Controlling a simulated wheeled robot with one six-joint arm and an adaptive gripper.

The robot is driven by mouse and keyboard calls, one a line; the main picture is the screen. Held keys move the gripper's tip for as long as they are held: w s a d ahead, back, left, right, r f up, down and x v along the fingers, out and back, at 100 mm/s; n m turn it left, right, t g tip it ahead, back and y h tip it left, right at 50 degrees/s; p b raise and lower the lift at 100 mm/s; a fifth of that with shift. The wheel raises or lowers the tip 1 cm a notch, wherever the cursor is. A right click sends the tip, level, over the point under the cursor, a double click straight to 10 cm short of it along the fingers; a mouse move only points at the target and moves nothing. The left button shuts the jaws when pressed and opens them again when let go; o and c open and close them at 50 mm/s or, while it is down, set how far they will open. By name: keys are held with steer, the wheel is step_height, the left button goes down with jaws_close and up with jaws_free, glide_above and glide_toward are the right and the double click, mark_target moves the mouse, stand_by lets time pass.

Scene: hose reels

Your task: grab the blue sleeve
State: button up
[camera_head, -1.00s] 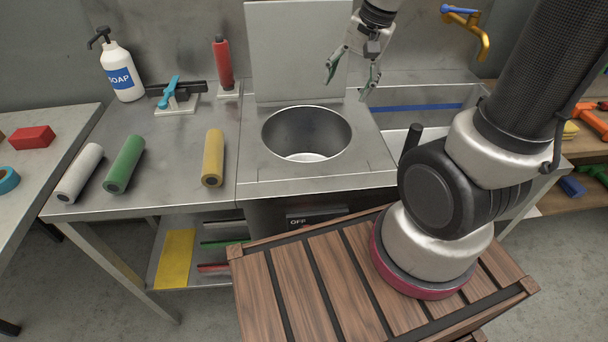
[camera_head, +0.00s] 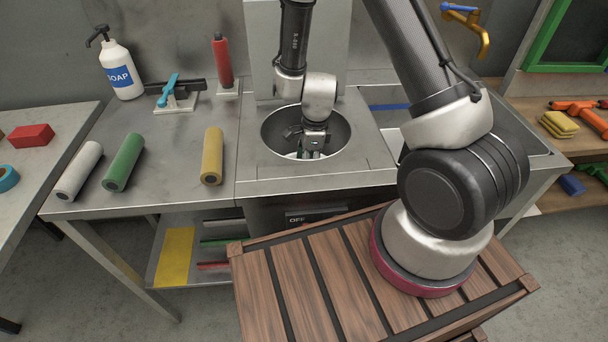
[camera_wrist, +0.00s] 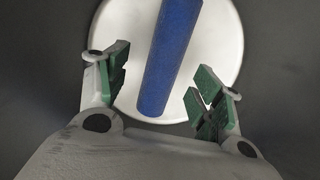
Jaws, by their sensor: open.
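The blue sleeve (camera_wrist: 171,55) shows in the wrist view as a long cylinder lying over a round white disc (camera_wrist: 220,48). Its near end lies between the two green-padded fingers of my gripper (camera_wrist: 163,97), with a gap on both sides. My gripper is open and empty. In the head view my gripper (camera_head: 309,152) points down into the round basin (camera_head: 270,131). The sleeve cannot be seen in the head view; the basin wall and my arm hide the inside.
White (camera_head: 78,171), green (camera_head: 124,162) and yellow (camera_head: 212,156) rolls lie on the counter left of the basin. A soap bottle (camera_head: 121,72), a blue-handled clamp (camera_head: 171,92) and a red cylinder (camera_head: 222,62) stand behind. The basin rim closely surrounds my gripper.

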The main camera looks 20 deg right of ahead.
steer(key=f, duration=0.5)
steer(key=shift+w+a, duration=0.35)
steer(key=c, duration=1.1)
